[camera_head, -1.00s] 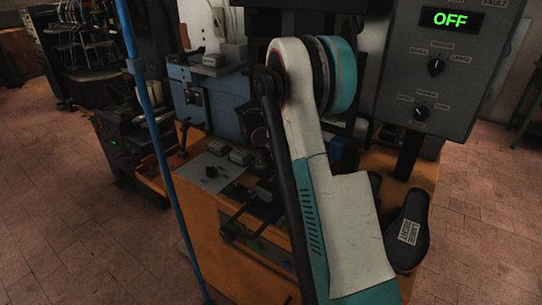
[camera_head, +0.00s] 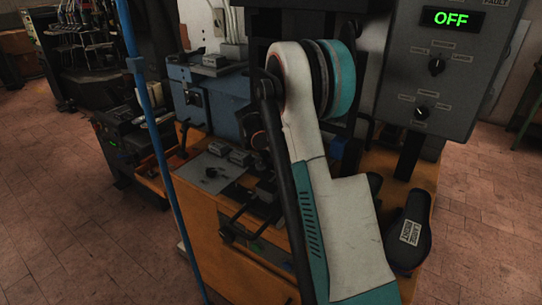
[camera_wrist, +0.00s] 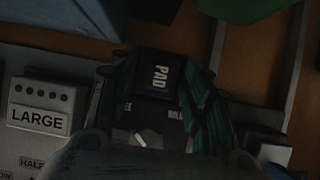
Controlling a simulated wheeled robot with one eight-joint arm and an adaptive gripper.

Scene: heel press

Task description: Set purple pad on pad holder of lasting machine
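A dark block lettered PAD (camera_wrist: 160,74), apparently the purple pad, sits between the tips of my gripper (camera_wrist: 160,82) in the wrist view. Its colour is hard to read in the dim light. The ribbed dark-green fingers flank it closely on both sides and look shut on it. In the head view my own arm hides the gripper and the pad. The lasting machine (camera_head: 217,100) has a blue-grey body on an orange bench. I cannot make out the pad holder for certain. Part-hidden lettering shows on a dark surface beyond the fingers in the wrist view.
A light block labelled LARGE (camera_wrist: 38,112) lies left of the fingers. A dark shoe form (camera_head: 409,232) with a label lies on the bench's right side. A control box (camera_head: 440,70) reading OFF stands at upper right. A blue pole (camera_head: 160,150) crosses the left foreground.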

